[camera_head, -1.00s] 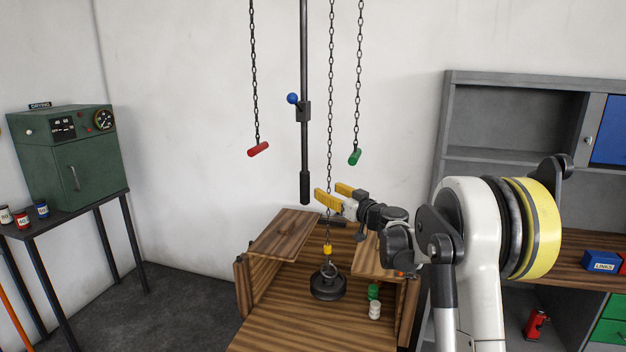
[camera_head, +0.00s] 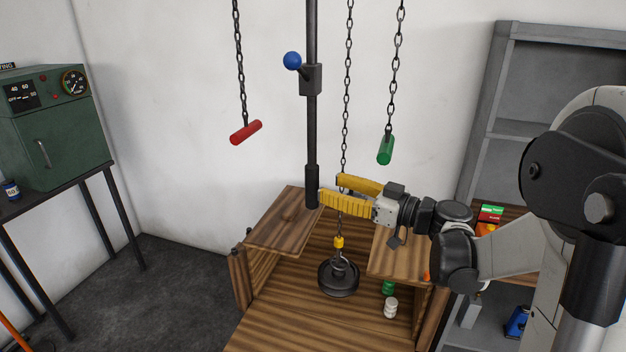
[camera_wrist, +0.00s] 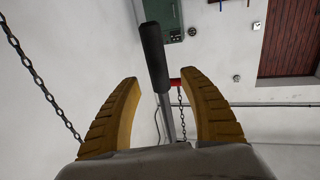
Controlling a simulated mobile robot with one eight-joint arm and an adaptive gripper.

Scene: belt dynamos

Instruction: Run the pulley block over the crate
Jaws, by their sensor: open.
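The wooden crate (camera_head: 305,335) stands open below, its lid flaps spread. The pulley block itself is not in view. A dark upright rod (camera_head: 312,130) hangs from above, with a blue knob on it and a black grip (camera_head: 312,187) at its lower end. A chain (camera_head: 348,100) hangs behind the rod, down to a yellow link (camera_head: 339,242) and a black round weight (camera_head: 339,280) at the crate. My gripper (camera_head: 331,189) is open, its yellow fingertips at the grip's right edge. In the wrist view the grip (camera_wrist: 153,55) appears between the fingertips, apart from both.
Chains with a red handle (camera_head: 246,132) and a green handle (camera_head: 386,150) hang to either side. A green oven (camera_head: 55,135) stands on a table at left, a grey shelf (camera_head: 520,80) at right. Small green and white cans (camera_head: 390,307) sit at the crate's right.

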